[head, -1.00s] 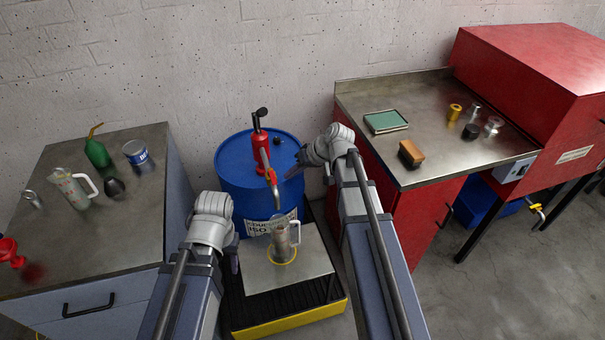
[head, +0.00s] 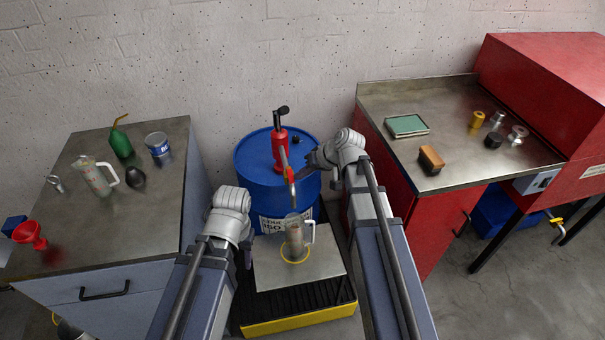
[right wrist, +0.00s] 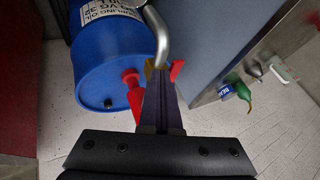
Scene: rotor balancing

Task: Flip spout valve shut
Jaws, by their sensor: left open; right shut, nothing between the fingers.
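The red pump (head: 279,150) stands on the blue drum (head: 250,185), and its grey spout (head: 285,163) slopes down toward the front. The spout valve (head: 291,176) near the spout's lower end has a red lever. In the right wrist view the red lever (right wrist: 177,70) shows just right of my fingertips, and the bent spout (right wrist: 157,35) lies beyond them. Contact cannot be told. My right gripper (head: 310,161) is shut and empty, beside the spout on its right. My left gripper (head: 248,260) is open, low beside the plate. A jug (head: 295,238) stands upright below the spout.
The jug is on a metal plate (head: 270,275) with a yellow ring (head: 294,260) around its base, over a black and yellow tray (head: 300,318). The left bench (head: 150,215) and the red cabinet (head: 425,225) flank the drum closely.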

